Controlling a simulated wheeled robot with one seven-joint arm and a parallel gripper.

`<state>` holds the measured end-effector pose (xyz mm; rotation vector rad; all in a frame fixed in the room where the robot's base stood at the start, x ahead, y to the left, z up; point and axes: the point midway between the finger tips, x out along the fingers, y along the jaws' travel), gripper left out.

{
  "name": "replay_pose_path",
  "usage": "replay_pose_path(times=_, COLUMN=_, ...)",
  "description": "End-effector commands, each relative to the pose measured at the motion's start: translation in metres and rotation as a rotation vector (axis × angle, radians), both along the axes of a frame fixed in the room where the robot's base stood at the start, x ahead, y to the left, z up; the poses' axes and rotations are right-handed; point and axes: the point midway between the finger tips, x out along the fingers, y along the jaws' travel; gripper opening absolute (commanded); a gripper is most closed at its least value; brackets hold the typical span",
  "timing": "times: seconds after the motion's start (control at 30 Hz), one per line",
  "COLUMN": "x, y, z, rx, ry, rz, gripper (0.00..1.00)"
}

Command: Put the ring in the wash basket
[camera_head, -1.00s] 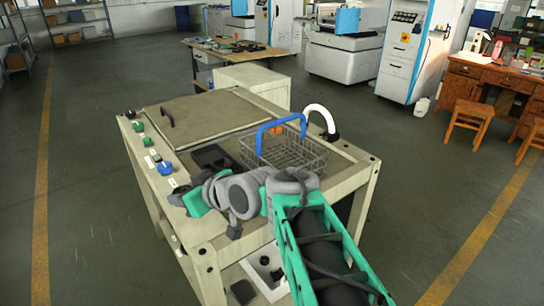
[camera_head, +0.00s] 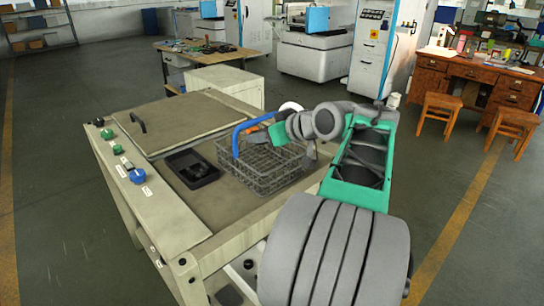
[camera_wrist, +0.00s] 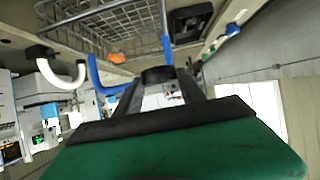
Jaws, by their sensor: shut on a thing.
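The wash basket (camera_head: 262,170) is a grey wire basket with a raised blue handle, standing on the bench top. My gripper (camera_wrist: 158,82) is at the handle's height, by the basket's right and far side in the head view. Its fingers are shut on a small dark piece, the ring (camera_wrist: 158,74), seen nearly edge-on in the wrist view. The basket's mesh (camera_wrist: 115,25) and blue handle show beyond the fingers. The fingertips and ring cannot be made out in the head view. Whether the ring is over the basket's opening is unclear.
A black tray (camera_head: 192,168) lies left of the basket, with a hinged lid (camera_head: 190,122) behind. A white curved pipe (camera_wrist: 60,72) and an orange part (camera_wrist: 117,57) are close to the basket. Knobs line the bench's left edge.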

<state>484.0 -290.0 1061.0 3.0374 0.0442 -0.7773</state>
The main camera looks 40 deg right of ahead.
Motion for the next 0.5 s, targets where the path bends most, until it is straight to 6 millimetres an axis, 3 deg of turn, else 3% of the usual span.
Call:
replay_pose_path(times=0.1, x=0.012, y=-0.030, z=-0.019, rx=0.006, ry=0.001, rz=0.000, gripper=0.00)
replay_pose_path(times=0.2, x=0.019, y=-0.047, z=-0.042, rx=0.003, ry=0.000, rz=-0.001, gripper=0.00)
replay_pose_path(times=0.5, x=0.029, y=-0.071, z=-0.077, rx=0.000, ry=-0.001, rz=0.000, gripper=0.00)
